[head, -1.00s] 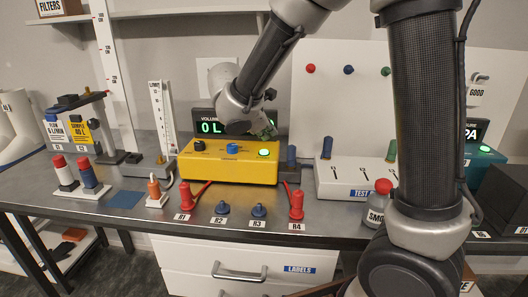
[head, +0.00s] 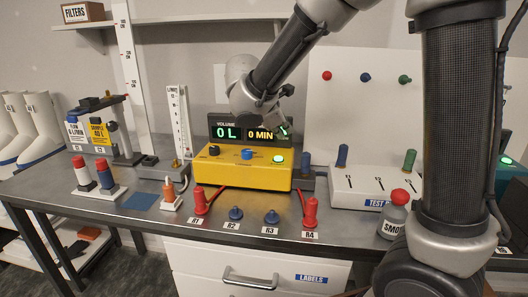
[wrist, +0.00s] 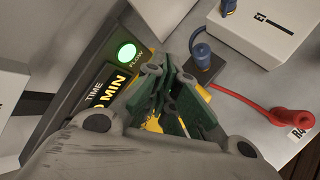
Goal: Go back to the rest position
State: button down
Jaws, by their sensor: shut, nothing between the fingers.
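My gripper (head: 284,129) is in front of the right end of the display, above the yellow box (head: 240,175), apart from it. In the wrist view its green fingers (wrist: 172,98) are close together with nothing between them. The yellow box has a black knob, a blue knob (head: 248,154) and a lit green button (head: 278,159). The display (head: 228,132) reads 0 L and 0 MIN. The lit green FLOW light (wrist: 127,52) shows beside the fingers in the wrist view. My arm hides part of the wall and the bench's right side.
The white test block (head: 350,185) and a red-capped smoke bottle (head: 395,220) are to the right. A stand with hanging tags (head: 100,132) and a white gauge (head: 178,120) are at left.

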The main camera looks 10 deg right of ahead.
jog(key=s+f, duration=0.1)
jog(key=s+d+f+m+g, duration=0.1)
jog(key=s+f+m+g, duration=0.1)
jog(key=s, duration=0.1)
jog(key=shift+d, duration=0.25)
jog(key=s+d+r+m+y, duration=0.1)
jog(key=s+d+m, duration=0.3)
jog(key=s, duration=0.4)
jog(key=s+d+r+m+y, duration=0.2)
jog(key=s+d+m+y, duration=0.1)
jog(key=s+m, duration=0.3)
jog(key=s+d+r+m+y, duration=0.2)
jog(key=s+d+m, duration=0.3)
jog(key=s, duration=0.5)
jog(key=shift+d+r+y, duration=0.25)
jog(key=shift+d+y, duration=0.05)
